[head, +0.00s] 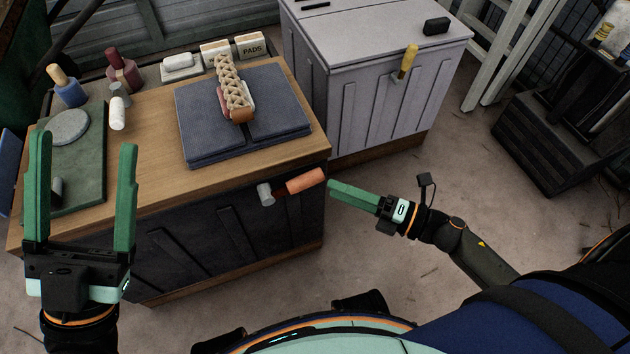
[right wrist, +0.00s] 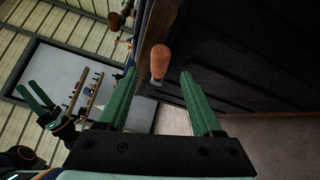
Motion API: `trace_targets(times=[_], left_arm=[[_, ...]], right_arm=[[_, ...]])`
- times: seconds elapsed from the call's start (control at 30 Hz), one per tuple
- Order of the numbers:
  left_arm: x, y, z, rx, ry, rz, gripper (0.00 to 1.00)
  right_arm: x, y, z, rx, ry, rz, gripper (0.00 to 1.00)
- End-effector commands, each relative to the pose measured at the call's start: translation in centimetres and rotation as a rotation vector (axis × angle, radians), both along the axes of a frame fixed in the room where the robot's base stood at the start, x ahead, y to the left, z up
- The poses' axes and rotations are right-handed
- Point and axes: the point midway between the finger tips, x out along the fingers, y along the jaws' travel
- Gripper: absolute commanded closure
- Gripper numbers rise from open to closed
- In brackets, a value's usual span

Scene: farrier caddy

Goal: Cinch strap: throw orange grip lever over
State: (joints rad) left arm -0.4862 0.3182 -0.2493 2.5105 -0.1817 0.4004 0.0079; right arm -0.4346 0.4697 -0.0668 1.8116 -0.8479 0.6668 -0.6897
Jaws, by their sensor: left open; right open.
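The orange grip lever (head: 306,181) sticks out to the right from a grey metal fitting (head: 265,194) on the front of the wooden-topped cabinet. My right gripper (head: 331,187) is at the right end of the grip, with its fingertips close to it. In the right wrist view the orange grip (right wrist: 160,62) lies between and just beyond the two green fingers, which are apart; contact cannot be told. My left gripper (head: 84,142) is open and empty over the cabinet's left end. No strap can be clearly made out.
The wooden top (head: 150,158) carries a blue folded pad (head: 200,140) with a braided piece (head: 232,85), and a green mat (head: 85,165) with bottles nearby. A grey cabinet (head: 385,95) with a yellow-handled lever (head: 408,62) stands behind.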

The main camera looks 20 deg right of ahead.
Motion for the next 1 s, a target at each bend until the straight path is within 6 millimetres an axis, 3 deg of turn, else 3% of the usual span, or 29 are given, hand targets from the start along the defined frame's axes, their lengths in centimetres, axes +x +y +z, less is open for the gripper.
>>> trace_targets(times=[0.3,0.7,1.0], left_arm=[[0.1,-0.1,-1.0,0.002,0.003,0.005,0.23],[0.1,-0.1,-1.0,-0.002,0.006,0.007,0.23],[0.1,-0.1,-1.0,-0.002,0.006,0.006,0.23]], right_arm=[[3.6,3.7,0.0,0.002,-0.001,-0.001,0.33],[4.2,4.3,0.0,0.003,0.001,-0.002,0.33],[4.2,4.3,0.0,0.003,0.001,-0.002,0.65]])
